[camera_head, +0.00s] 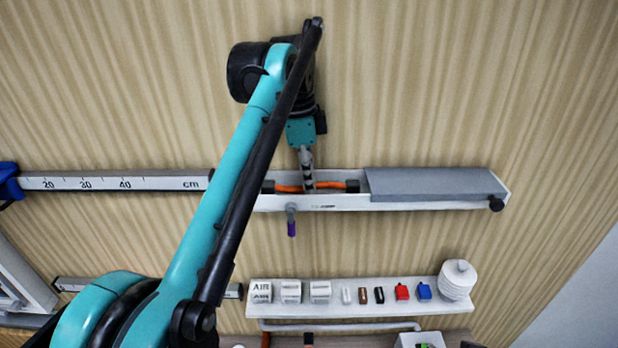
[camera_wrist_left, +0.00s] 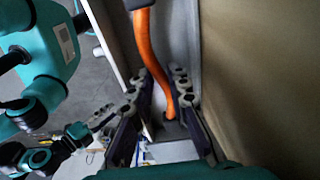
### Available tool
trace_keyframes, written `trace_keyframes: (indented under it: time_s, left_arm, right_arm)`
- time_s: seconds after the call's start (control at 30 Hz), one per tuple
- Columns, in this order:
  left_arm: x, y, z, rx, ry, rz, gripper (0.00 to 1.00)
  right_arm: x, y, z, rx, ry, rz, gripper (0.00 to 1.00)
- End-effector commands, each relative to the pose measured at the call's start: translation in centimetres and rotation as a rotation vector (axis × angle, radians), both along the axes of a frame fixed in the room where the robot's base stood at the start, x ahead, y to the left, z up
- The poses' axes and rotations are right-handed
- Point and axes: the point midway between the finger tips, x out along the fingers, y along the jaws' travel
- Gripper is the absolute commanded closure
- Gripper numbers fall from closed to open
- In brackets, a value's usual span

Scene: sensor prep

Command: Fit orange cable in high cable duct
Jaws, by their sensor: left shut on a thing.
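The high cable duct (camera_head: 405,203) is a white channel mounted on the wooden wall, open on its left part. The orange cable (camera_head: 288,188) lies along the open part, between two black end pieces. In the left wrist view the orange cable (camera_wrist_left: 148,50) runs down between the fingers into the channel. My left gripper (camera_head: 308,187) reaches down into the duct from above and is shut on the cable at its middle. The fingers hide that stretch, so I cannot tell how deep the cable sits. The right gripper is not recognisable in either view.
A grey cover (camera_head: 435,185) lies over the duct's right part. A purple-tipped handle (camera_head: 292,222) hangs below the duct. A ruler rail (camera_head: 120,183) adjoins at left. A lower shelf (camera_head: 350,307) carries small blocks and a white ribbed part (camera_head: 458,279). The wall above is bare.

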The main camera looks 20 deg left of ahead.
Motion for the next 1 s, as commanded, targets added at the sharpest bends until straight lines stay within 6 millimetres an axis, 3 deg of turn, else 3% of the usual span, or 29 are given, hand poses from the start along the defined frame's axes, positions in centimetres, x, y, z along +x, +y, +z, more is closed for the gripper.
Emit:
trace_keyframes:
  time_s: [1.0]
  left_arm:
    - [0.0,0.0,-1.0,0.0,0.0,0.0,1.0]
  right_arm:
    - [0.0,0.0,-0.6,0.0,0.0,0.0,0.6]
